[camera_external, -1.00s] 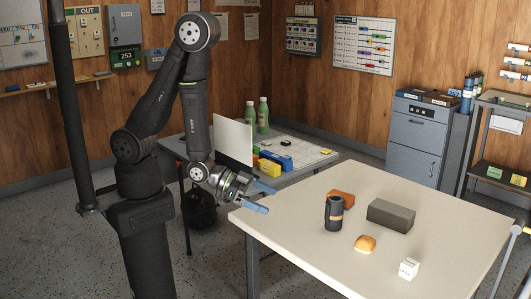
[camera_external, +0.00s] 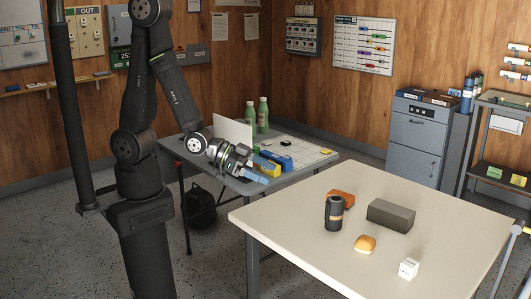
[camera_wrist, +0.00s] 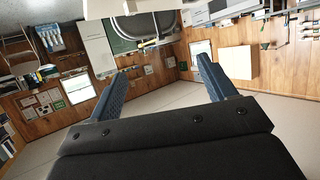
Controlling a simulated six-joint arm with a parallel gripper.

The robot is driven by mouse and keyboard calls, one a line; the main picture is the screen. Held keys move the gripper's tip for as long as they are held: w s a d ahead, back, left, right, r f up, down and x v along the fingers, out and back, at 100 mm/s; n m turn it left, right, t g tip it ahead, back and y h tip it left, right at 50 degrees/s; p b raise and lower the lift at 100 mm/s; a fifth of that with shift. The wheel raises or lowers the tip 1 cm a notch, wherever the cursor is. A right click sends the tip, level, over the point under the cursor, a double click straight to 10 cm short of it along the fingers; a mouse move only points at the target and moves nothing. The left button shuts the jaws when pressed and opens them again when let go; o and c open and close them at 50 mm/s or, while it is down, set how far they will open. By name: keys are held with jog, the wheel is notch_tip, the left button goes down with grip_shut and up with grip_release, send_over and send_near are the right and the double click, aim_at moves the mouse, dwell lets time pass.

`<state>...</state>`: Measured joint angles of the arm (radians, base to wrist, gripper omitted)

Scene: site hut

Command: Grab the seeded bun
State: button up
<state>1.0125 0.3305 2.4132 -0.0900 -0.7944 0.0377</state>
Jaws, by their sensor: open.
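The seeded bun (camera_external: 365,244) is a small golden-orange bun on the cream table (camera_external: 290,232), toward its front middle. Seeds are too small to make out. My gripper (camera_external: 262,175) is open and empty, up and to the left of the bun in the external view, well apart from it. In the wrist view, the two blue fingers of my gripper (camera_wrist: 160,88) are spread wide with nothing between them. The bun does not show in the wrist view.
A dark cylinder (camera_external: 334,213) stands just behind the bun, with an orange-brown block (camera_external: 341,197) and a grey block (camera_external: 391,215) near it. A small white box (camera_external: 409,268) lies to the right. The table's left front is clear.

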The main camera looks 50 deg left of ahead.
notch_tip(320, 180, up, 2)
jog(key=m+g+y, duration=0.4)
jog(key=g+y, duration=0.4)
jog(key=y, duration=0.1)
send_over(366, 238)
jog(key=a, duration=0.2)
jog(key=f, duration=1.5)
jog(key=shift+w+d+f, duration=0.15)
jog(key=shift+w+d, duration=0.05)
jog(key=shift+s+d+f, duration=0.1)
jog(key=shift+d+f, duration=0.15)
jog(key=shift+f, duration=0.75)
jog(key=shift+s+d+f, duration=0.1)
jog(key=shift+d+f, duration=0.1)
jog(key=shift+f, duration=0.8)
jog(key=shift+d+f, duration=0.25)
jog(key=shift+f, duration=0.75)
jog(key=c, duration=1.1)
